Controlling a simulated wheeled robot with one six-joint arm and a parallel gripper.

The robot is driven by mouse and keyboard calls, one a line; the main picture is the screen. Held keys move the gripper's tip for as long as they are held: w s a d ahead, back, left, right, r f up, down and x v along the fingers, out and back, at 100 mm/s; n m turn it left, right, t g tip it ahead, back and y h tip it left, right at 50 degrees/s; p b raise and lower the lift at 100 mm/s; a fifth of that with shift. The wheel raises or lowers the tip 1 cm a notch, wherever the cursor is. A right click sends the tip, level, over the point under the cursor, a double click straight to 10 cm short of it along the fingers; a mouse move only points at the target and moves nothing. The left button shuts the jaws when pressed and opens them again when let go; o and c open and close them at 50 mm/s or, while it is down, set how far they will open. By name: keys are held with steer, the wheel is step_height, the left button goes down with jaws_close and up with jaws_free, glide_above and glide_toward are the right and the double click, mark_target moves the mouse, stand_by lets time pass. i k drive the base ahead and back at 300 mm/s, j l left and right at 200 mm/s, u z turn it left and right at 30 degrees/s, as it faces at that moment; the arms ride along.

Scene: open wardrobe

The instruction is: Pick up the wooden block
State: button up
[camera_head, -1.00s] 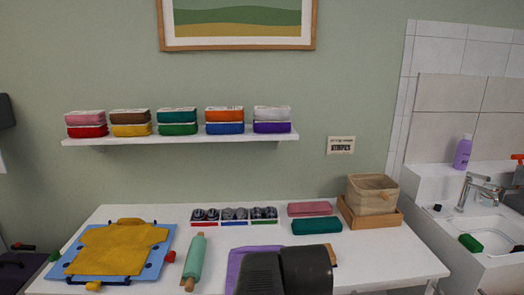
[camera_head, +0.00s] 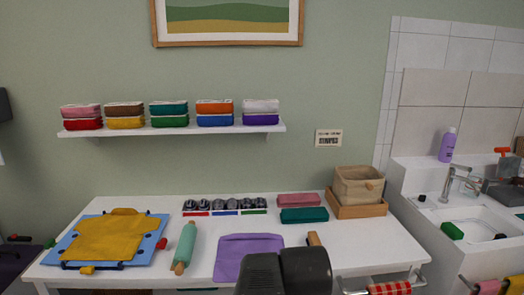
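A small brown wooden piece (camera_head: 314,239) stands on the white table near its front, right of the purple sheet. My arm's dark links rise at the bottom centre of the view. My gripper's fingers do not show.
On the white table (camera_head: 365,246) are a purple sheet (camera_head: 248,255), a teal rolling pin (camera_head: 185,247), a blue board (camera_head: 68,246) with yellow dough, pink and teal slabs, and a wooden tray (camera_head: 358,209) with a bin. A sink (camera_head: 480,222) stands right.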

mark_target(313, 239)
steer(key=i+j, duration=0.1)
steer(key=i+l, duration=0.35)
steer(key=i, duration=0.15)
steer(key=i+l+u, duration=0.1)
steer(key=i+l, duration=0.25)
steer(key=i, duration=0.15)
